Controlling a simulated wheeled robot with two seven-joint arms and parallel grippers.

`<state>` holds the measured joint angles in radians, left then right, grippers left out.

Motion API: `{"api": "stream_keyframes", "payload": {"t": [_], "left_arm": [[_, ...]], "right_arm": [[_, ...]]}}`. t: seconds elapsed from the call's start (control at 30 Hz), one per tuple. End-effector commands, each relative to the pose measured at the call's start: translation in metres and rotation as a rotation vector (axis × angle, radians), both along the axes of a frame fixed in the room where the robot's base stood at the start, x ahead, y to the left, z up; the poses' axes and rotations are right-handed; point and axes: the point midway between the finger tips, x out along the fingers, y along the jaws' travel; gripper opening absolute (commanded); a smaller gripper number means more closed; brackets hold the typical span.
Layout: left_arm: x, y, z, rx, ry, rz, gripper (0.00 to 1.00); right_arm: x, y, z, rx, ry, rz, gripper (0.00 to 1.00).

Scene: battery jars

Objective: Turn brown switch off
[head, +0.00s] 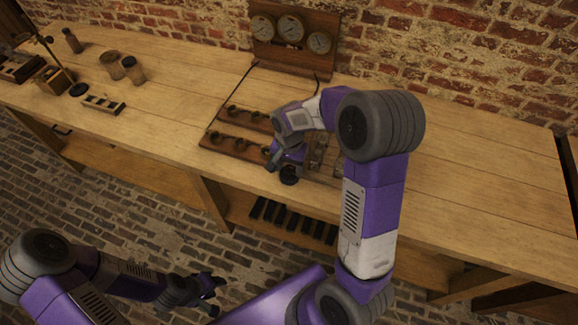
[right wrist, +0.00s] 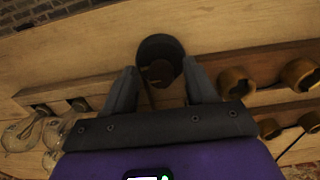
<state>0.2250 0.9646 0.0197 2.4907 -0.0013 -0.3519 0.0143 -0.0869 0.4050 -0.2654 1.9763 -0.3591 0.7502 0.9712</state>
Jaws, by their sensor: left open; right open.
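My right gripper (head: 284,168) is low over the bench's front edge, with the arm crossing above the boards. In the right wrist view its open fingers (right wrist: 161,88) stand either side of a dark round knob (right wrist: 158,50) with a brownish centre. I cannot tell whether they touch it. This knob also shows in the head view (head: 289,175). I cannot tell for sure whether it is the brown switch, nor its position. Brown round fittings (right wrist: 234,82) sit on wooden boards to the right in the wrist view. My left gripper (head: 206,284) is open and empty, away from the bench.
Wooden boards with round fittings (head: 240,146) lie left of my right gripper. Glass jars (right wrist: 22,134) stand close to the gripper's left in the wrist view. A gauge panel (head: 292,32) stands at the back wall. The bench's right part (head: 470,170) is clear.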

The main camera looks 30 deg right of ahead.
Motion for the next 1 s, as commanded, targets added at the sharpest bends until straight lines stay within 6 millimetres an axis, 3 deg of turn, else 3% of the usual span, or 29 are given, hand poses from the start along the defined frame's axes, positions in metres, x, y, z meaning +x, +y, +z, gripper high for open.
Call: {"api": "stream_keyframes", "payload": {"t": [0.17,0.53,1.0], "left_arm": [[0.0001,0.0,0.0004,0.0,0.0,0.0,0.43],[0.0002,0.0,0.0004,0.0,0.0,0.0,0.43],[0.0001,0.0,0.0053,0.0,0.0,0.0,0.43]], "right_arm": [[-0.0001,0.0001,0.0003,0.0,0.0,0.001,0.56],[-0.0001,0.0001,0.0006,0.0,0.0,0.001,0.01],[-0.0002,-0.0002,0.0016,0.0,0.0,0.12,0.0]]}}
